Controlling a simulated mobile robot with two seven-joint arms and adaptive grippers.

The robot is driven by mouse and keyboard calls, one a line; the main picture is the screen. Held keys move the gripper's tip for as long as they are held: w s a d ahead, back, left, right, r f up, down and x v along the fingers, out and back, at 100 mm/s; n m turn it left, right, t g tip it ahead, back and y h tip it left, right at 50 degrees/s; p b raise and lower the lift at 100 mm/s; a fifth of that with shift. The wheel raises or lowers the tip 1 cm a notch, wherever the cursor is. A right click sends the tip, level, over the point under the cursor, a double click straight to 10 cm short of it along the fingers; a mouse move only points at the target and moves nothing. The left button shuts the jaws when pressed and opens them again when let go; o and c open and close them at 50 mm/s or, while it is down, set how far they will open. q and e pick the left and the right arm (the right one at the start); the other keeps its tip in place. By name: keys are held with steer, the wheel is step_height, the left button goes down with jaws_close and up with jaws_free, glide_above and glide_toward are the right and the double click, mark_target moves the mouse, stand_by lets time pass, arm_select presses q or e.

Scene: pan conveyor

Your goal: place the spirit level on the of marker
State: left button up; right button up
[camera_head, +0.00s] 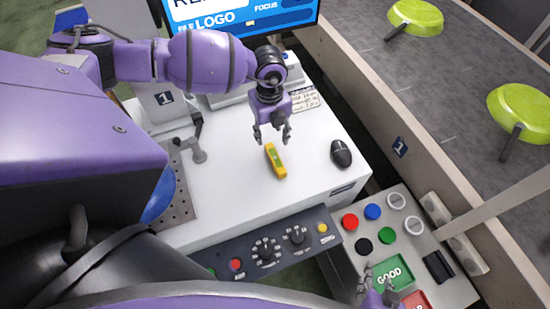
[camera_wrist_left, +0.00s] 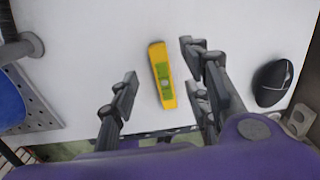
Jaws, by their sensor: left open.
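The spirit level (camera_head: 276,161), a small yellow bar with a green middle, lies on the white desk top. In the left wrist view the level (camera_wrist_left: 161,74) sits between the spread fingers, apart from them. My left gripper (camera_head: 272,136) is open and empty, pointing down just behind the level in the head view; its fingers also show in the left wrist view (camera_wrist_left: 160,98). My right gripper (camera_head: 377,284) is at the bottom edge, over the button panel, mostly cut off. I cannot make out which spot is the marker.
A black mouse (camera_head: 341,153) lies right of the level. A monitor (camera_head: 240,18) and a keyboard (camera_head: 305,99) are behind. A knob panel (camera_head: 272,243) borders the desk's front, and a button panel (camera_head: 400,235) stands front right. Green pans (camera_head: 415,18) lie on the conveyor (camera_head: 440,80).

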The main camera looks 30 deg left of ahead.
mark_target(271, 149)
arm_select(q)
step_height(271, 149, down, 7)
steer(key=shift+s+d+r, duration=0.1)
steer(key=shift+s+d, duration=0.05)
jaws_close()
stand_by(0.4)
